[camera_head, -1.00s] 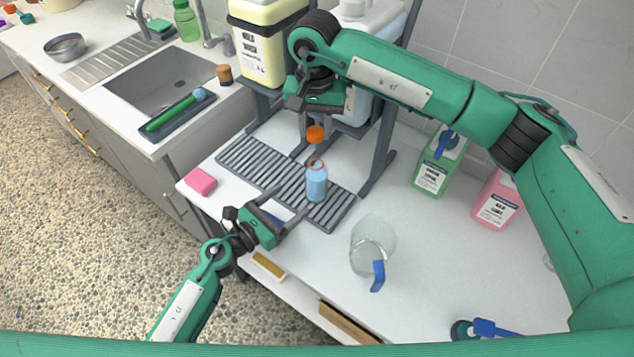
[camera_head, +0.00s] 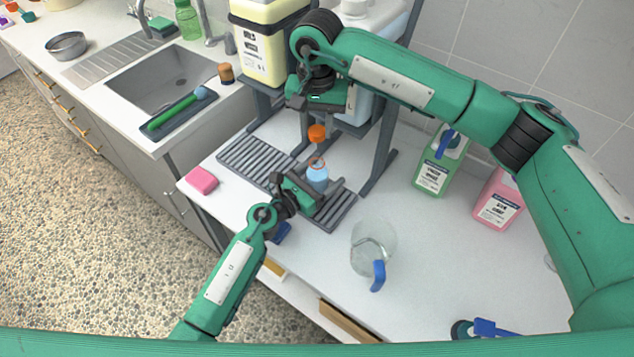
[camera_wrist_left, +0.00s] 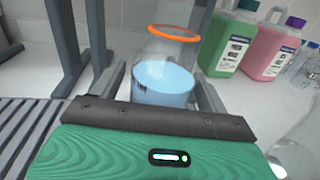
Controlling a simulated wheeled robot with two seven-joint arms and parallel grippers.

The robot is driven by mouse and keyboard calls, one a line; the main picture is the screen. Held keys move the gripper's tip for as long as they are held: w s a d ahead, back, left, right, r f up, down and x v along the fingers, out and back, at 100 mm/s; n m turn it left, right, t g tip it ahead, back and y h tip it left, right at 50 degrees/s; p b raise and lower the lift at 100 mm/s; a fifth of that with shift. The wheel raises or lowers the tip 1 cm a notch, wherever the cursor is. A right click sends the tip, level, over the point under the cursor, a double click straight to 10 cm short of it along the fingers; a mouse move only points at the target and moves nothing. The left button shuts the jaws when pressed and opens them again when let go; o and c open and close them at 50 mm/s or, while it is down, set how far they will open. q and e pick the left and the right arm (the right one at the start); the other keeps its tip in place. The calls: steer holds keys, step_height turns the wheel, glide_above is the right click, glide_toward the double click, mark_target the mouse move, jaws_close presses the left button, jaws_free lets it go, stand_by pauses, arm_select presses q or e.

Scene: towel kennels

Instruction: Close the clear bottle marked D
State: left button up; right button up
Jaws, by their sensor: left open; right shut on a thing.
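The clear bottle (camera_head: 317,178), with blue liquid and an orange ring at its neck, stands upright on the grey slatted rack (camera_head: 250,160). Its mark cannot be read. My left gripper (camera_head: 323,190) is open, with its fingers on either side of the bottle; in the left wrist view the bottle (camera_wrist_left: 165,80) stands between them. I cannot tell whether they touch it. My right gripper (camera_head: 317,118) is shut on an orange cap (camera_head: 317,133) and holds it just above the bottle's open mouth.
A glass jug (camera_head: 372,245) with a blue handle stands right of the rack. Green (camera_head: 437,170) and pink (camera_head: 497,203) containers stand at the back right. A pink sponge (camera_head: 201,180) lies left of the rack. Grey stand posts (camera_head: 378,160) rise behind the bottle.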

arm_select(q)
steer(key=c, duration=1.5)
arm_select(e)
glide_above(317, 158)
steer(key=shift+f, duration=2.5)
steer(key=shift+f, duration=0.1)
steer(key=shift+f, duration=0.75)
steer(key=shift+f, duration=0.6)
